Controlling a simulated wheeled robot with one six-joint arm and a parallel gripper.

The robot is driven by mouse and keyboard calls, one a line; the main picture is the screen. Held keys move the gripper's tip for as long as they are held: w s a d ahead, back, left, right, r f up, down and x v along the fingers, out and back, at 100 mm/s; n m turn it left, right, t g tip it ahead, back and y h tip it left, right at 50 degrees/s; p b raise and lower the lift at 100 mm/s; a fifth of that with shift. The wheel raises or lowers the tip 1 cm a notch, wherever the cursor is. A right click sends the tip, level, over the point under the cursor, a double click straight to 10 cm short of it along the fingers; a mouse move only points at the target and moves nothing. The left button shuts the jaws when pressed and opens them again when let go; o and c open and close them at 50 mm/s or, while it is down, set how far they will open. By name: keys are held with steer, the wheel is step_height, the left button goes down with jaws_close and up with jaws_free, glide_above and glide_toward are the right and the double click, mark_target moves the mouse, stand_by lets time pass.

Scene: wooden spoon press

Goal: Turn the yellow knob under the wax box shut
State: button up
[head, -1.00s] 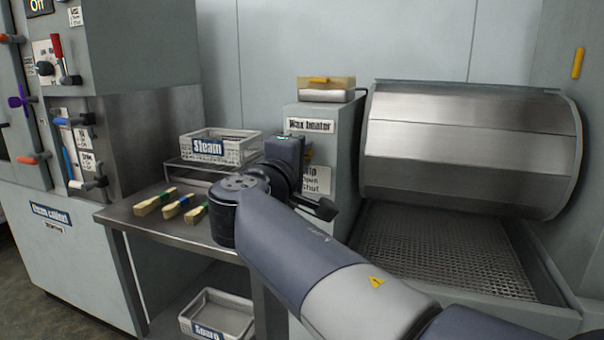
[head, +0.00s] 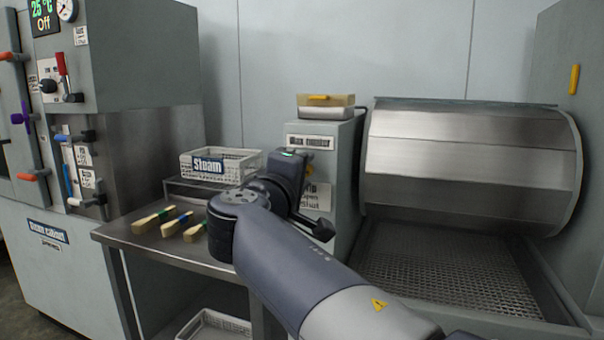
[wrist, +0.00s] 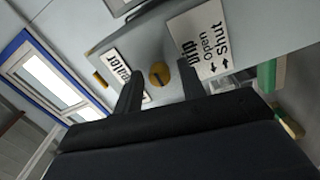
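The wax box (head: 325,113) is a tan box with a yellow handle on top, standing on the grey wax heater cabinet (head: 345,160). The round yellow knob (wrist: 159,74) is on the cabinet face in the wrist view, beside a drip label (wrist: 204,42) with arrows for Open and Shut. My gripper (wrist: 160,90) is open, with one dark finger on each side of the knob in the picture. I cannot tell whether the fingers touch it. In the head view my wrist (head: 285,185) covers most of the knob and part of the label.
Another basket (head: 215,325) sits below. A metal drum hood (head: 465,150) over a mesh tray (head: 440,260) stands to the right. The steam cabinet (head: 50,240) is far left.

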steer(key=shift+o, duration=0.3)
steer(key=shift+s+a, duration=0.1)
steer(key=p+v, duration=0.1)
steer(key=v, duration=0.9)
steer(key=shift+s, duration=0.3)
steer(key=x, duration=1)
steer(key=shift+w+b, duration=0.35)
steer(key=shift+w, duration=0.05)
